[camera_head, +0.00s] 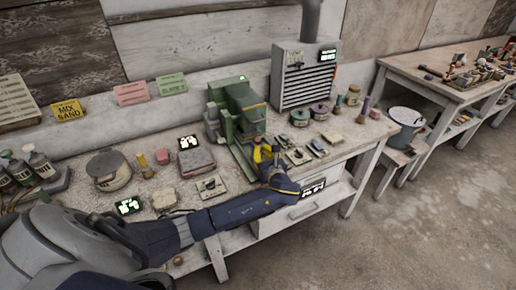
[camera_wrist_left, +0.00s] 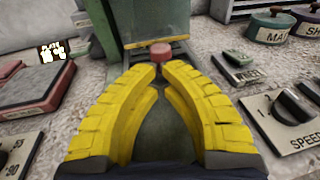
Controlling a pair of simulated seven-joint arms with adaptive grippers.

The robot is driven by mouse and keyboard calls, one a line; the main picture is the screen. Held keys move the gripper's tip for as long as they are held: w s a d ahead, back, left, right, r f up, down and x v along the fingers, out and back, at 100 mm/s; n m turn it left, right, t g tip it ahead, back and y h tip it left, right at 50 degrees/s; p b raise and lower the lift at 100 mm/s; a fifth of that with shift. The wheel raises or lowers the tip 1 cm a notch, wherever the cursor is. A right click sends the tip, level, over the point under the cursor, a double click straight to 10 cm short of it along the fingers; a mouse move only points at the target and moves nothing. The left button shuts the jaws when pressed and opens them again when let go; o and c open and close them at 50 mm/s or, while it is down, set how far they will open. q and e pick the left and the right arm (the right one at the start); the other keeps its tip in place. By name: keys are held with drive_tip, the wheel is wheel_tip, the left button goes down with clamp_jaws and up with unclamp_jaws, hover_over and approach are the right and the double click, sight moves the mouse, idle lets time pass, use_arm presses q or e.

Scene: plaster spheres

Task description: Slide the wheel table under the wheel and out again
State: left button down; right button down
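The green grinding machine (camera_head: 236,108) stands on the workbench, with a long green base (camera_head: 241,158) running toward the front edge. In the left wrist view a flat green-grey part (camera_wrist_left: 155,22) with a yellow front strip (camera_wrist_left: 152,43) lies ahead; a red knob (camera_wrist_left: 159,52) stands before it. My left gripper (camera_head: 265,153) is over the front of the base. In the wrist view its yellow fingers (camera_wrist_left: 160,72) close together at the tips, just below the knob's red cap, and appear to hold its stem. The wheel itself is not clear to see. My right gripper is not in view.
A speed dial plate (camera_wrist_left: 289,110) and small tools lie right of the base. A red pad (camera_head: 196,160) and switch plate (camera_head: 211,188) lie left. A louvred grey cabinet (camera_head: 303,77) and lidded pots (camera_head: 299,117) stand at the right. A bucket (camera_head: 405,122) sits beyond the bench.

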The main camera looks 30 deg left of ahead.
use_arm(q)
drive_tip(key=v, duration=1.1)
idle(3.6)
drive_tip(key=c, duration=1.8)
unclamp_jaws()
drive_tip(key=shift+w+d+r, duration=0.1)
drive_tip(key=shift+r, duration=0.1)
drive_tip(key=o, duration=0.6)
drive_tip(key=w+r+n, duration=0.1)
drive_tip(key=r, duration=0.1)
drive_tip(key=w+d+r+g, duration=0.1)
drive_tip(key=r, duration=0.1)
drive_tip(key=w+d+r+n+g, duration=0.1)
drive_tip(key=r, duration=0.1)
drive_tip(key=shift+w+n+h, duration=0.1)
drive_tip(key=shift+n+h, duration=0.2)
drive_tip(key=g, duration=0.2)
approach(259, 140)
drive_tip(key=shift+m+h, duration=0.3)
drive_tip(key=shift+m, duration=0.1)
drive_tip(key=x, duration=1)
drive_tip(key=shift+a, duration=0.45)
